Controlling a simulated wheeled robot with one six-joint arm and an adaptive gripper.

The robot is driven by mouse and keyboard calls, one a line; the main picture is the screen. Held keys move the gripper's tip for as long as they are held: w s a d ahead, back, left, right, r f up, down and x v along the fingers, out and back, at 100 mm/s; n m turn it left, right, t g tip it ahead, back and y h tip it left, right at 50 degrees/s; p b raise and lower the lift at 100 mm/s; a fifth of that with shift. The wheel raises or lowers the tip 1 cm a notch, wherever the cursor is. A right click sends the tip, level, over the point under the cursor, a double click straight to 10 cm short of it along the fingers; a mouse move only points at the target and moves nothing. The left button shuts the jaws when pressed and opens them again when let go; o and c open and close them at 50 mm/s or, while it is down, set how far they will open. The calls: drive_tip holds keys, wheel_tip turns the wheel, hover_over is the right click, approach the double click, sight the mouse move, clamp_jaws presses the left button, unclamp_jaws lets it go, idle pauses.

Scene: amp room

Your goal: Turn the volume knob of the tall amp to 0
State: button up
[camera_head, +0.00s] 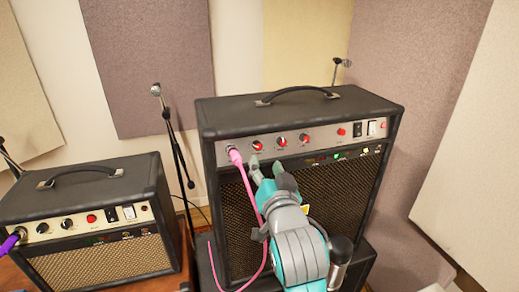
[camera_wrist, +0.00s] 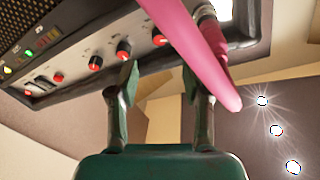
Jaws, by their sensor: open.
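The tall amp (camera_head: 318,102) stands in the middle of the head view, with a pale control panel along its upper front. Its row of red-and-black knobs includes the one nearest the pink plug (camera_head: 257,145), then a middle one (camera_head: 281,141) and another (camera_head: 305,138). Labels are too small to read, so I cannot tell which is volume. My gripper (camera_head: 265,167) is open and empty, just below the panel. In the wrist view, the panel appears upside down and the knob nearest the plug (camera_wrist: 160,40) lies ahead of the gap between the fingers, apparently untouched.
A pink cable (camera_head: 239,170) plugs into the panel's left end and hangs close beside my gripper; it crosses the wrist view (camera_wrist: 190,42). A shorter amp (camera_head: 93,175) stands at left. Microphone stands (camera_head: 176,145) rise behind. A side wall closes in at right.

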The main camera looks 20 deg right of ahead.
sight(259, 147)
drive_tip(key=w, duration=0.5)
drive_tip(key=w+d, duration=0.1)
drive_tip(key=w, duration=0.2)
drive_tip(key=shift+w, duration=0.2)
clamp_jaws()
